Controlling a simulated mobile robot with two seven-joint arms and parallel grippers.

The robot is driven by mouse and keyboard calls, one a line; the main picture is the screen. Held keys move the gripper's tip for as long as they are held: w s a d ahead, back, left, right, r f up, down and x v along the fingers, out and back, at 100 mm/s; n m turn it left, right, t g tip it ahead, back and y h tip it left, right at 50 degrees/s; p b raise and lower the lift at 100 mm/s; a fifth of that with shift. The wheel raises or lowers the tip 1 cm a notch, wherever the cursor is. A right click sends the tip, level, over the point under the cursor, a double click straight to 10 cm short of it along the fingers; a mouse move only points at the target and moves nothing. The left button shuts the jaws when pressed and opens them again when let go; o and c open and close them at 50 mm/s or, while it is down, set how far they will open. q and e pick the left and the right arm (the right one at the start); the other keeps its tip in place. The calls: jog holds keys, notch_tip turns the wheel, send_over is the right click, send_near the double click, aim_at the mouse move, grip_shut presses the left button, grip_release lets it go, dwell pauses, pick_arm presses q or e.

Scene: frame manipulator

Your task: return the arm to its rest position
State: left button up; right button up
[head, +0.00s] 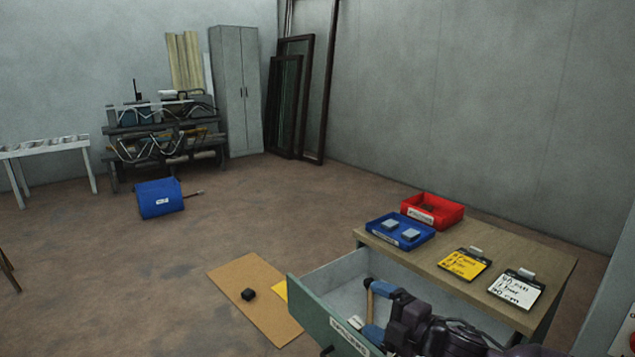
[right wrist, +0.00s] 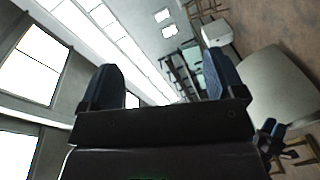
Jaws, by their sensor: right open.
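My right gripper (head: 376,311) shows at the lower middle of the head view, in front of the open drawer in the picture. Its two blue fingers are spread apart with nothing held between them. In the right wrist view the fingers (right wrist: 165,88) are also wide apart, with windows, ceiling lights and the room beyond. A small dark shape with blue tips (right wrist: 270,128) at the right of that view looks like my left gripper; its opening is too small to judge. My left arm does not show in the head view.
The green drawer (head: 312,305) stands open, with a wooden handle (head: 369,299) partly hidden behind my gripper. The worktop (head: 420,255) bears a blue bin (head: 385,238), a red bin (head: 450,213) and two label cards. Cardboard (head: 240,285) and a blue box (head: 155,205) lie on the floor.

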jog(key=s+d+f+m+h, duration=0.4)
jog(key=s+f+m, duration=0.3)
jog(key=s, duration=0.3)
jog(key=s+d+f+m+h+b, duration=0.1)
jog(key=s+d+f+m+h, duration=0.3)
jog(key=s+d+f+m, duration=0.2)
jog(key=s+d+f+m+g+h, duration=0.1)
jog(key=s+d+f+m+h, duration=0.2)
jog(key=s+f+m, duration=0.6)
jog(key=s+d+f, duration=0.2)
jog(key=s+f, duration=0.1)
jog(key=s, duration=0.2)
jog(key=shift+d+f+m+h+b, duration=0.15)
jog(key=shift+d+m+h+b, duration=0.15)
jog(key=shift+d+h, duration=0.1)
jog(key=shift+a, duration=0.1)
